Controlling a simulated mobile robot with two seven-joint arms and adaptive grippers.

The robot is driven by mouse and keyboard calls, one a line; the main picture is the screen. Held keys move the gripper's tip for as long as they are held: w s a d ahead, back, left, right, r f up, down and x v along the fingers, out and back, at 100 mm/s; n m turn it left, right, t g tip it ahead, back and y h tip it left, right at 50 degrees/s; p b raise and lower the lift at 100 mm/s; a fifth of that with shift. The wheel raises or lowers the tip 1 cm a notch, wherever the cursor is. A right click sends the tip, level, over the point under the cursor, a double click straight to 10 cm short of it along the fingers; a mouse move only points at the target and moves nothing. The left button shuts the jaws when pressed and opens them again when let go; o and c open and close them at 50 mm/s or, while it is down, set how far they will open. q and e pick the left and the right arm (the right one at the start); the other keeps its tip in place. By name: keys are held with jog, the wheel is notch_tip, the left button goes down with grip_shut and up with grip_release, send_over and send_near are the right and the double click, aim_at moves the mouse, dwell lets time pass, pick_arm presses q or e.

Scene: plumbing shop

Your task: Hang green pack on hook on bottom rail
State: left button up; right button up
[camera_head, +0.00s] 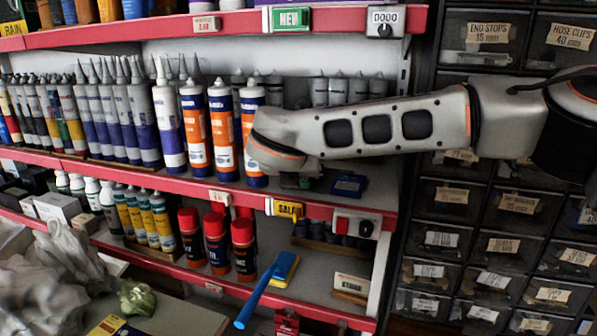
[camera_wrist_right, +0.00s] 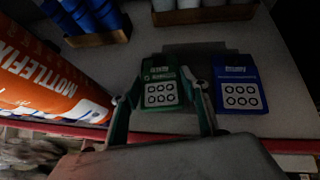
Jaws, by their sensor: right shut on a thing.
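The green pack (camera_wrist_right: 160,82) with a white dotted panel is between the two fingers of my right gripper (camera_wrist_right: 165,120) in the right wrist view, and they are shut on it. It is at the middle shelf's surface; whether it still touches the shelf is unclear. In the head view my right gripper (camera_head: 298,180) reaches in from the right over the middle shelf, and the green pack is hidden or too dark to make out. The bottom rail (camera_head: 235,288) is red and runs along the lower shelf's front. A small dark fitting (camera_head: 287,322) shows there; I cannot tell whether it is a hook.
A blue pack (camera_wrist_right: 238,88) lies right of the green one. An orange-and-white tube (camera_head: 253,135) stands close left of my gripper. A blue-handled tool (camera_head: 262,295) juts over the bottom rail. Drawers (camera_head: 505,245) stand right.

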jog(key=shift+f, duration=0.2)
jog(key=o, duration=1)
jog(key=shift+r, duration=0.1)
